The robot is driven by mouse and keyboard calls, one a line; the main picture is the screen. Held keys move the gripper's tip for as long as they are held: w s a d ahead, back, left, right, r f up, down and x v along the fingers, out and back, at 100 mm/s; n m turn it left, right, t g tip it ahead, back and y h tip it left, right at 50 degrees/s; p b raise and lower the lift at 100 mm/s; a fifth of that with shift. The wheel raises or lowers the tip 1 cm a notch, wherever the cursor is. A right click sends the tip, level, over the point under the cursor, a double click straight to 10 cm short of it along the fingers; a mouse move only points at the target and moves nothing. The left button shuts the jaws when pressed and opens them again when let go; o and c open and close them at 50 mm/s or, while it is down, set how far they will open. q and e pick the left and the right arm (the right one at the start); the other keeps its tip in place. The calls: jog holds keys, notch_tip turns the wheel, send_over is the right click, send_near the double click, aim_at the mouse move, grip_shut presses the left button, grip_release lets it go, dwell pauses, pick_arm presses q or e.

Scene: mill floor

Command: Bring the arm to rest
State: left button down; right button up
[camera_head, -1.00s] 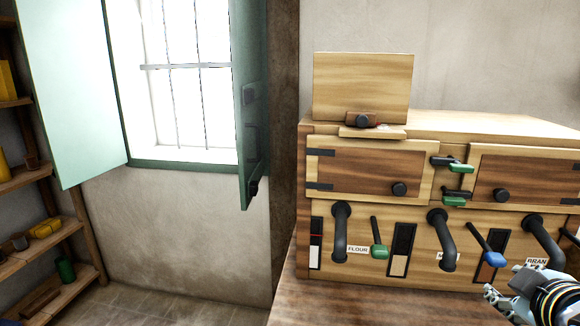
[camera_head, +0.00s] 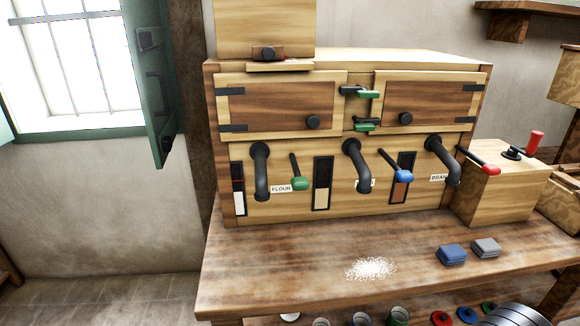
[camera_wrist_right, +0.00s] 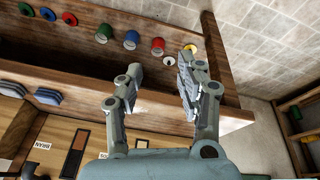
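My right gripper (camera_wrist_right: 162,78) shows in the right wrist view with its two jointed grey fingers spread apart and nothing between them. Behind the fingers is the front edge of the wooden bench (camera_head: 290,265), which appears upside down in that view. In the head view only a grey rounded piece of my arm shows at the bottom right edge, and the right fingers are out of frame there. My left gripper is in neither view.
A wooden cabinet (camera_head: 300,120) with black spouts and coloured levers stands on the bench. White powder (camera_head: 370,268), a blue stack (camera_head: 452,254) and a grey stack (camera_head: 486,248) lie on the bench. Cups and lids, including a red lid (camera_head: 440,318), sit below its front edge.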

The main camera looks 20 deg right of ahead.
jog(key=s+d+f+g+b, duration=0.1)
jog(key=s+f+b, duration=0.25)
jog(key=f, duration=0.95)
jog(key=s+d+f+b, duration=0.1)
jog(key=s+f+b, duration=0.25)
jog(key=f, duration=1.05)
jog(key=s+f+g+b, duration=0.1)
jog(key=s+f+b, duration=0.4)
jog(key=s+f, duration=1)
jog(key=shift+d+f+b, duration=0.2)
jog(key=shift+f+b, duration=0.2)
jog(key=shift+f, duration=0.3)
